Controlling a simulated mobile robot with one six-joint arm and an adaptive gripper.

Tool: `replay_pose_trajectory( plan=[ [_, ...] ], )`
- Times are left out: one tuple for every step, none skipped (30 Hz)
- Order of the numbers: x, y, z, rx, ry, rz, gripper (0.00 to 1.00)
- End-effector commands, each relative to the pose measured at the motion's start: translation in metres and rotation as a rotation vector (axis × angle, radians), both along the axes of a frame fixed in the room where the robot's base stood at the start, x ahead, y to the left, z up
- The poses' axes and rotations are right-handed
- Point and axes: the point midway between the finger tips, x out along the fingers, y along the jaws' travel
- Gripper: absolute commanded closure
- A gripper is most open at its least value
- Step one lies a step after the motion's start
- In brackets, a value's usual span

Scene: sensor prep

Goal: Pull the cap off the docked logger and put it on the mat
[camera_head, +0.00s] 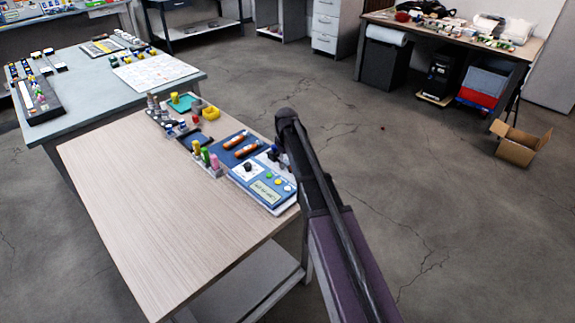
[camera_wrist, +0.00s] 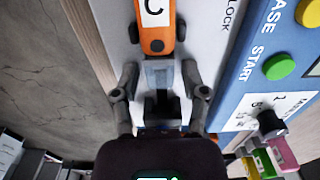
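The docked logger (camera_wrist: 156,30) is orange with a white "C" label, lying in a pale dock (camera_wrist: 205,25) marked "LOCK" in the wrist view. A grey-blue cap (camera_wrist: 160,74) is at its near end. My gripper (camera_wrist: 160,82) is open, with one finger on each side of the cap and a gap visible beside each. In the head view my gripper (camera_head: 283,160) is over the right edge of the wooden table and hides most of the docked logger. A dark blue mat (camera_head: 229,156) lies behind the dock panel, with two orange loggers on it.
The blue panel (camera_head: 262,190) with buttons and a display stands beside the dock. Coloured pegs (camera_head: 206,160), small racks and a yellow bin (camera_head: 211,113) stand further back. The left part of the wooden table (camera_head: 150,210) is clear.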

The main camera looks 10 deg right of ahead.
Motion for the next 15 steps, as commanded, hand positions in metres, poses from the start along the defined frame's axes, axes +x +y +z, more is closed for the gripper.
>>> replay_pose_trajectory(
  plan=[
    [0.0,0.0,0.0,0.0,0.0,0.0,0.7],
    [0.0,0.0,0.0,0.0,0.0,0.0,0.79],
    [0.0,0.0,0.0,0.0,0.0,0.0,0.91],
    [0.0,0.0,0.0,0.0,0.0,0.0,0.94],
    [0.0,0.0,0.0,0.0,0.0,0.0,0.94],
    [-0.0001,-0.0001,0.0,0.0,0.0,0.0,0.94],
    [-0.0001,-0.0001,-0.0001,0.0,0.0,0.0,0.94],
    [-0.0001,0.0,-0.0001,0.0,0.0,0.0,0.95],
    [-0.0001,0.0,-0.0001,0.0,0.0,0.0,0.95],
    [0.0,0.0,-0.0001,0.0,0.0,0.0,0.95],
    [-0.0001,0.0001,-0.0001,0.0,0.0,0.0,0.95],
    [0.0,0.0001,-0.0001,0.0,0.0,0.0,0.95],
    [0.0002,0.0003,-0.0001,0.0,0.0,0.0,0.95],
    [0.0003,0.0004,-0.0001,0.0,0.0,0.0,0.95],
    [0.0007,0.0006,-0.0002,0.0,0.0,0.0,0.95]
  ],
)
